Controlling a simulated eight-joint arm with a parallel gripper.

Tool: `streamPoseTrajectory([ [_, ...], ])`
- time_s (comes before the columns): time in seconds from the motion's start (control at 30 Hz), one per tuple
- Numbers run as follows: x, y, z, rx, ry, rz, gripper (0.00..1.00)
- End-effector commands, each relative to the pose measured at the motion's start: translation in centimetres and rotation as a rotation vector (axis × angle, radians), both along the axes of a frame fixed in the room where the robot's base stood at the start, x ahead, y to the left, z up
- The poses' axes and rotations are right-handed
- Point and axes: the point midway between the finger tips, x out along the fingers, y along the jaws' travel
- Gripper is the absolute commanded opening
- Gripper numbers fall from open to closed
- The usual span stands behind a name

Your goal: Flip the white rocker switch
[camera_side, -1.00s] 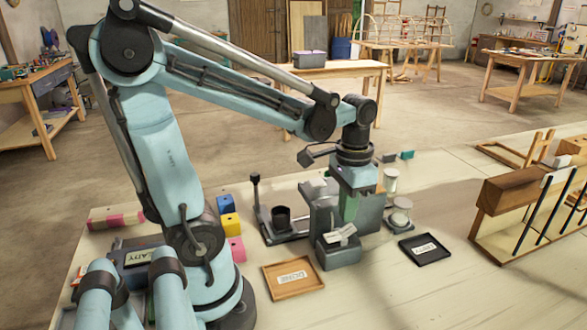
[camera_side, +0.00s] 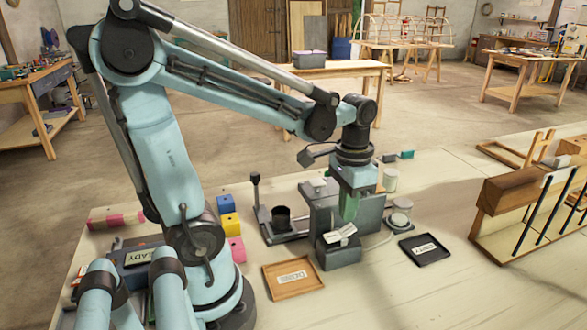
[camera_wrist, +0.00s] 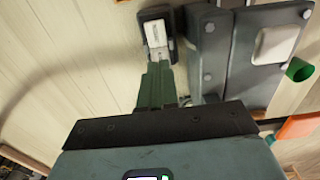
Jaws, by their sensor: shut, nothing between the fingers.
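The white rocker switch (camera_side: 341,235) sits on top of a small dark grey box (camera_side: 338,256) on the bench. In the wrist view the rocker (camera_wrist: 156,36) shows as a white strip in a dark housing, just beyond my fingertips. My gripper (camera_side: 349,212) points down with its green fingers shut and empty, close above the far side of the rocker. In the wrist view my gripper (camera_wrist: 157,68) reaches to the near end of the rocker. I cannot tell whether the fingertips touch it.
A grey machine block (camera_side: 368,213) stands right behind the switch box. The front right bench is clear.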

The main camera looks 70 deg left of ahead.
Motion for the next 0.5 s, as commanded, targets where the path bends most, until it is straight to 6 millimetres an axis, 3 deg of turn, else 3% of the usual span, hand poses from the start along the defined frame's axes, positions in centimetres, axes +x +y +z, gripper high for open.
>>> streamPoseTrajectory([
  [0.5,0.03,0.01,-0.48,0.000,0.000,0.000,0.00],
])
